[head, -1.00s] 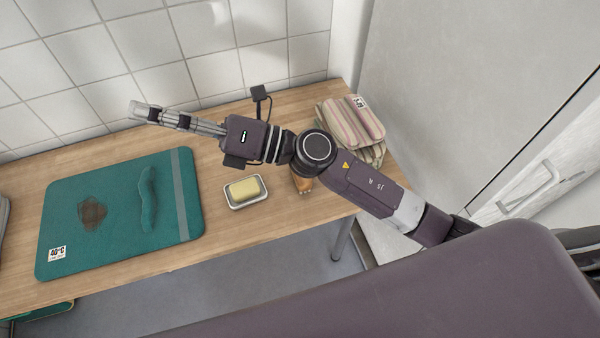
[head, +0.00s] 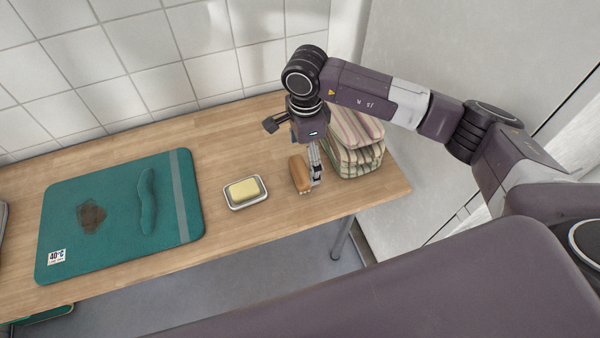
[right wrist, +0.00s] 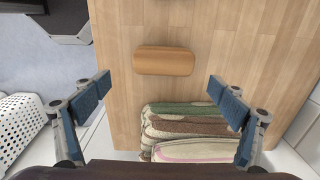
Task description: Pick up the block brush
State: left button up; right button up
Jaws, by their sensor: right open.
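The block brush (head: 300,175) has a brown wooden back and lies on the wooden table, between the soap dish and the folded cloths. In the right wrist view the block brush (right wrist: 164,60) shows from above, ahead of the fingers and between their lines. My right gripper (head: 316,180) points down beside the brush, on its right in the head view. In the right wrist view my right gripper (right wrist: 172,84) is wide open with nothing between its fingers. I cannot tell its exact height above the table. My left gripper is not in view.
A soap bar (head: 245,190) sits in a metal dish (head: 248,206) left of the brush. Folded striped cloths (head: 356,155) are stacked close on the right. A teal mat (head: 115,240) with a brown stain lies at left. Tiled wall stands behind; the table's front edge is near.

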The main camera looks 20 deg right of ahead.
aim_at(303, 168)
jog(key=f, duration=0.2)
jog(key=f+p, duration=0.1)
jog(key=f, duration=0.1)
jog(key=f+p, duration=0.1)
jog(key=f, duration=0.2)
jog(key=shift+w+a, duration=0.15)
jog(key=shift+w, duration=0.1)
jog(key=shift+c, duration=0.2)
jog(key=c, duration=1.3)
